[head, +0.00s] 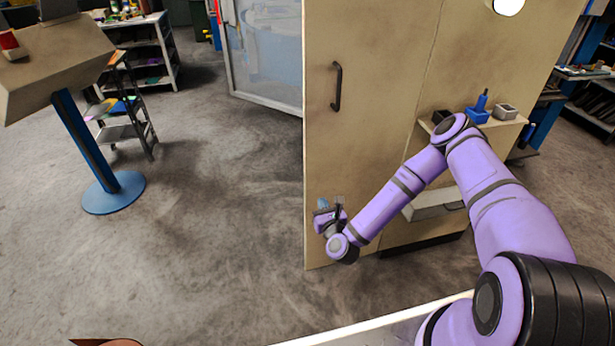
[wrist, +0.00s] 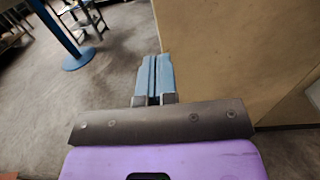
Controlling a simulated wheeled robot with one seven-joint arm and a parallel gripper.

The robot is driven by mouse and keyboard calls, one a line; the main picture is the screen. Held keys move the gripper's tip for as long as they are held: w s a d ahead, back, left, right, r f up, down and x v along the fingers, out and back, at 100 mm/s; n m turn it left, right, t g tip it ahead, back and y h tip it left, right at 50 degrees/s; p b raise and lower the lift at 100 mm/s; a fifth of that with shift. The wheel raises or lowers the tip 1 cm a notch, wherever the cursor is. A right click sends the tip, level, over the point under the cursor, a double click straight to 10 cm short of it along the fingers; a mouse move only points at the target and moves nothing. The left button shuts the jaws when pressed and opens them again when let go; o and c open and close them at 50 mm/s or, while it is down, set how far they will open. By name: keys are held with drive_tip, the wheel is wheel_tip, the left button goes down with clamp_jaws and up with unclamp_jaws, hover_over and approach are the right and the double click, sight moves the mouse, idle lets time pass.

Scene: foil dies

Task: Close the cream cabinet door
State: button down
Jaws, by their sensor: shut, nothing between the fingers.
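The cream cabinet door (head: 365,150) is the tall tan panel at the centre of the head view, with a dark bar handle (head: 337,87) near its upper left edge. How far it stands open is hard to tell. My gripper (head: 330,203) is low at the door's left edge, below the handle. In the wrist view my gripper's blue fingers (wrist: 153,58) are together and empty, with their tips beside the door's edge. The door's face (wrist: 230,60) fills the right side there. Whether the fingers touch it I cannot tell. My forearm hides part of the door's lower right.
A small shelf (head: 515,121) with a blue holder (head: 478,115) and small boxes juts out at the right, partly behind my arm. A blue-based stand (head: 113,193) is at the left. A translucent panel (head: 265,50) stands behind. Floor left of the door is clear.

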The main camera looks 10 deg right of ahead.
sight(308, 173)
drive_tip(key=w, duration=1.4)
drive_tip(key=shift+a, duration=0.3)
